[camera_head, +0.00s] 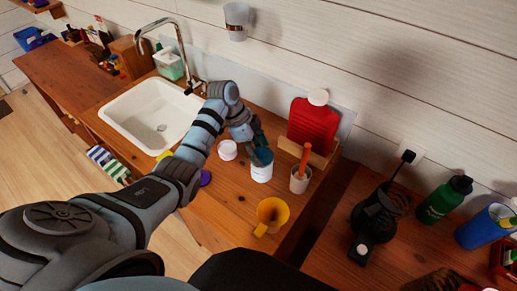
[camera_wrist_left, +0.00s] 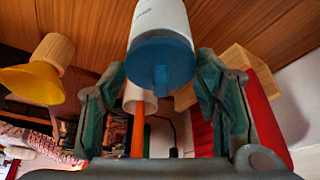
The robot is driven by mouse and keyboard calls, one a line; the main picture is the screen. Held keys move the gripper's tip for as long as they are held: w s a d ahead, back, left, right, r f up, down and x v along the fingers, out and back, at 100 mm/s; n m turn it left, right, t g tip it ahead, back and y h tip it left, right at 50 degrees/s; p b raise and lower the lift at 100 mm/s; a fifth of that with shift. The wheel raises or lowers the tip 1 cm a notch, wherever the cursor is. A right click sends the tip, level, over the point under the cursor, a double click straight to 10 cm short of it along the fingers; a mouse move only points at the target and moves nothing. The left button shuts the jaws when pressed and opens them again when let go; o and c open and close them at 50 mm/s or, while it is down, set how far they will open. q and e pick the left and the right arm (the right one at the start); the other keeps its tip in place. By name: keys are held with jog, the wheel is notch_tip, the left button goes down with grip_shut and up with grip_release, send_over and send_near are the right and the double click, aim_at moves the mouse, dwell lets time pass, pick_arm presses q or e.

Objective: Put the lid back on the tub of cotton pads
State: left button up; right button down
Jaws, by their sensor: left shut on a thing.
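The tub of cotton pads (camera_head: 262,174) is white and stands upright on the wooden counter. The blue lid (camera_wrist_left: 160,62) sits over the mouth of the tub, between the two fingers of my left gripper (camera_head: 258,145). My left gripper is shut on the lid, coming from above. In the left wrist view, the white wall of the tub (camera_wrist_left: 158,18) meets the lid with no clear gap, but I cannot tell if it is fully seated. In the head view the fingers hide much of the lid. My right gripper is out of view.
A white cup with an orange toothbrush (camera_head: 300,180) stands close right of the tub. A small white jar (camera_head: 228,150) is close left. A yellow mug (camera_head: 272,215) stands in front. A red hot-water bottle (camera_head: 313,125) is behind, and the sink (camera_head: 150,115) is left.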

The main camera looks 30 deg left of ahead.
pick_arm(q)
jog(key=shift+f+p, duration=0.1)
jog(key=shift+p, duration=0.3)
dwell(0.4)
jog(key=o, duration=1.5)
jog(key=shift+c, duration=0.2)
notch_tip(320, 180, up, 3)
jog(key=p, duration=0.3)
jog(key=shift+f, duration=0.1)
jog(key=shift+r, duration=0.55)
jog(key=shift+r+b, duration=0.3)
jog(key=shift+r, duration=1.25)
jog(key=shift+c, duration=0.6)
